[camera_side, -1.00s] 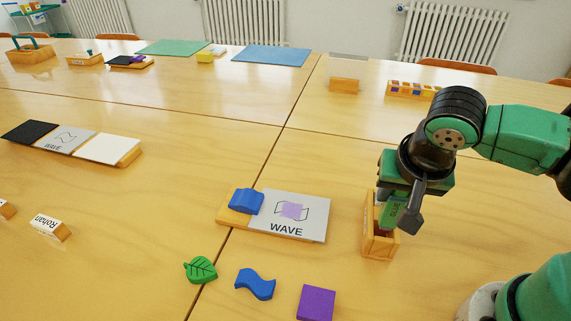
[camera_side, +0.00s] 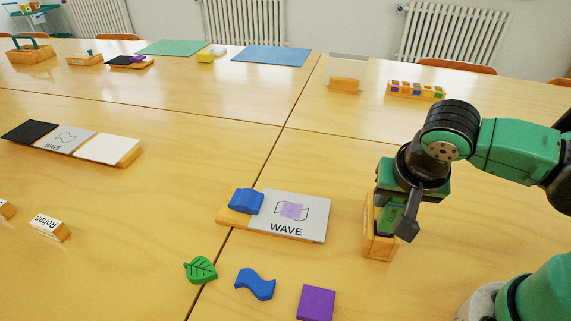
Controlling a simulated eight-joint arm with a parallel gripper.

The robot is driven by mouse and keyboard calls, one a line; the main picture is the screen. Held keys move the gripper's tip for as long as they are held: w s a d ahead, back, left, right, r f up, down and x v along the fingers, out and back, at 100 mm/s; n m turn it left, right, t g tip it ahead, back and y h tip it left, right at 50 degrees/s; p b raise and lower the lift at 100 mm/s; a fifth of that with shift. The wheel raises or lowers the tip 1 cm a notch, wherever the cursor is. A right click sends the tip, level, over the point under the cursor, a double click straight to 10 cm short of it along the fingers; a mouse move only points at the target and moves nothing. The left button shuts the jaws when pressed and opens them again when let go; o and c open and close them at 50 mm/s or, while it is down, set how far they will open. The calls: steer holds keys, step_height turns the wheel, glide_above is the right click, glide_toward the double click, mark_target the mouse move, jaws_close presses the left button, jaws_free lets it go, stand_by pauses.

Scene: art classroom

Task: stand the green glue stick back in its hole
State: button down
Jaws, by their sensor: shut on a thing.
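The green glue stick (camera_side: 388,223) is between the jaws of my gripper (camera_side: 397,222), which is shut on it. Its lower part is down inside the wooden holder (camera_side: 380,248), a small open-sided box right of the WAVE board. The gripper's dark finger hides much of the stick and the holder's right side. I cannot see the hole or whether the stick's bottom end sits in it.
Left of the holder is the grey WAVE board (camera_side: 312,231) with a blue block (camera_side: 246,201) on its wooden base. In front lie a green leaf (camera_side: 201,269), a blue wave piece (camera_side: 256,284) and a purple square (camera_side: 316,302). The table right of the WAVE board's back edge is clear.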

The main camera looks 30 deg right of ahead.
steer(key=shift+f, duration=1.4)
stand_by(2.4)
steer(key=shift+c, duration=2.2)
jaws_free()
steer(key=shift+o, duration=1.1)
steer(key=shift+r, duration=0.15)
steer(key=shift+r, duration=2.9)
